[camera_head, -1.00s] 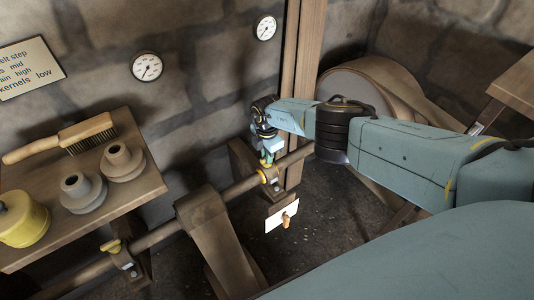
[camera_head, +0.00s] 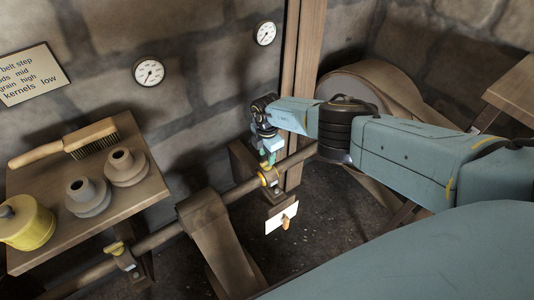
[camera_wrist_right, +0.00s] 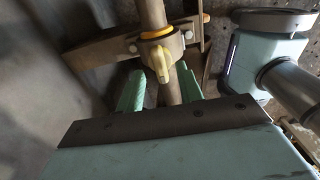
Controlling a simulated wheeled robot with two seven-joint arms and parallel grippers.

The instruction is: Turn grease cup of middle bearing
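A shaft runs through bearings with yellow grease cups. My right gripper (camera_head: 267,160) is at the bearing near the wooden post, above its yellow fitting (camera_head: 268,179). In the right wrist view, the two green fingers of my right gripper (camera_wrist_right: 160,88) are apart. The yellow grease cup (camera_wrist_right: 160,62) of this bearing lies just ahead of and between the fingertips, with no clear contact. Another yellow grease cup (camera_head: 115,247) sits on a bearing at the lower left. I cannot tell whether my right arm hides a further bearing. My left gripper is out of view.
A wooden shelf (camera_head: 151,193) at the left holds a brush (camera_head: 62,147), two grey stepped pieces and a yellow tin (camera_head: 25,222). A wooden post (camera_head: 306,60) stands behind the gripper. A white tag (camera_head: 281,219) hangs below the shaft. A large wheel (camera_head: 350,82) is behind my arm.

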